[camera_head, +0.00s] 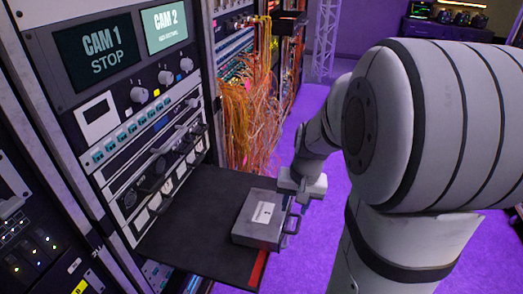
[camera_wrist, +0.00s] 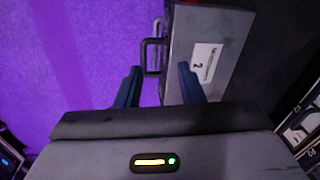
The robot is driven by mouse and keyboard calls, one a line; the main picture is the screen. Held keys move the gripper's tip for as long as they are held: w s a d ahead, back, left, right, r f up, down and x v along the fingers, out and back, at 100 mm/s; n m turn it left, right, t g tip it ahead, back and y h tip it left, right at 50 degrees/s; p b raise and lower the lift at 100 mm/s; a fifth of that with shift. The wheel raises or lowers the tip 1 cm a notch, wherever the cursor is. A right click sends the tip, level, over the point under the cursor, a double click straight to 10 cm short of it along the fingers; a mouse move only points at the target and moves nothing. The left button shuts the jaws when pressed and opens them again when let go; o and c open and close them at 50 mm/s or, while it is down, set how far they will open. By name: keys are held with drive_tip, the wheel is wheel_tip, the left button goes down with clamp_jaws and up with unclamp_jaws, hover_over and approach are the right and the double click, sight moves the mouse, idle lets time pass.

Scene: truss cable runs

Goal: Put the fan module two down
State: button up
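The fan module two (camera_head: 262,218) is a grey box with a white label and a handle on its right side. It rests on a black shelf (camera_head: 190,225) that juts out from the rack. In the wrist view the module (camera_wrist: 212,45) shows a label with a "2", and its dark handle (camera_wrist: 146,57) stands out to the left. My gripper (camera_head: 293,223) is at the handle side of the module. In the wrist view my gripper (camera_wrist: 159,70) has its two blue-grey fingers apart, with the handle lying between or just beyond the tips. Contact cannot be made out.
The rack (camera_head: 150,130) with screens, knobs and slotted modules stands at the left, behind the shelf. Orange cables (camera_head: 245,120) hang beyond it. The shelf has a red strip (camera_head: 259,268) at its front edge. Bare shelf lies left of the module; open purple floor lies right.

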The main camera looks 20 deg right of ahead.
drive_tip(key=m, duration=0.2)
hover_over(299, 222)
wheel_tip(299, 222, down, 3)
drive_tip(key=shift+s+d+f, duration=0.15)
drive_tip(key=shift+s+d, duration=0.2)
drive_tip(key=shift+d, duration=0.1)
drive_tip(key=shift+f, duration=0.1)
drive_tip(key=f, duration=0.2)
drive_tip(key=f+b, duration=0.1)
drive_tip(key=f, duration=0.2)
drive_tip(key=a+f, duration=0.1)
drive_tip(key=f, duration=0.1)
drive_tip(key=shift+w+f, duration=0.25)
drive_tip(key=shift+c, duration=0.3)
clamp_jaws()
